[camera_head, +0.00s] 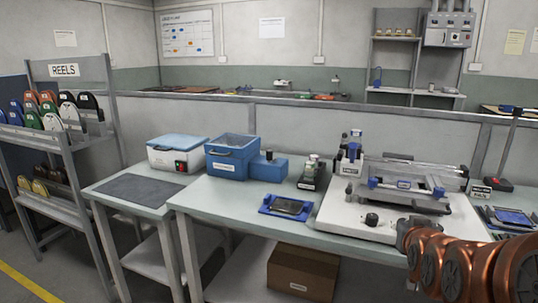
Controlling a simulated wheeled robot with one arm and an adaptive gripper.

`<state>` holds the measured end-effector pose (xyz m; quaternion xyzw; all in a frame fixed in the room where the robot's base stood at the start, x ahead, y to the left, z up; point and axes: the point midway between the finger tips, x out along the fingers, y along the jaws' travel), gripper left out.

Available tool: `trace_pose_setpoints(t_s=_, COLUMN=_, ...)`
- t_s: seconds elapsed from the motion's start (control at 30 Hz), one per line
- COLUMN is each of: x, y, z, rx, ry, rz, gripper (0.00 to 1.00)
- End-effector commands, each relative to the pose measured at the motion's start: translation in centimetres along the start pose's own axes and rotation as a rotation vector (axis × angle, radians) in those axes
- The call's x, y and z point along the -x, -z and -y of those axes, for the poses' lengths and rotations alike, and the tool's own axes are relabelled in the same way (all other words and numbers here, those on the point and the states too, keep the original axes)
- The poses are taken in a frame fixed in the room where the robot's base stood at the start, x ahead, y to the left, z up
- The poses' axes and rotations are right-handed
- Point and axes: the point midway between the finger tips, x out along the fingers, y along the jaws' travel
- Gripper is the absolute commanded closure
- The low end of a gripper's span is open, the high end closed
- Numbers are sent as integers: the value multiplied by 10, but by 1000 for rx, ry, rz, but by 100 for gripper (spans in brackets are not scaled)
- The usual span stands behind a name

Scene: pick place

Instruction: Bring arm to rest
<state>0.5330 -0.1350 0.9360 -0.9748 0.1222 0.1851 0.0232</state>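My arm (460,266) shows at the lower right as a row of copper-coloured rounded links with dark round caps. It is in front of the right part of the workbench and hides some of its front edge. My gripper is not visible in this view, so I cannot see its fingers or whether it holds anything.
The workbench (232,205) carries a blue bin (231,163), a blue tray with a dark device (287,207) and a white machine (345,214). A lower table with a dark mat (137,188) stands left. A reel rack (62,162) is at far left. A cardboard box (302,273) sits beneath.

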Motion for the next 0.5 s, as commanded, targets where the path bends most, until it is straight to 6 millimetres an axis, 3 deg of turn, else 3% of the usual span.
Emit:
trace_pose_setpoints(t_s=0.03, x=13, y=5, z=8, rx=7, ry=15, rz=58, gripper=100)
trace_pose_setpoints(t_s=0.27, x=67, y=-30, z=36, rx=41, ry=69, rz=370, gripper=100)
trace_pose_setpoints(t_s=0.5, x=148, y=-60, z=54, rx=92, ry=110, rz=694, gripper=100)
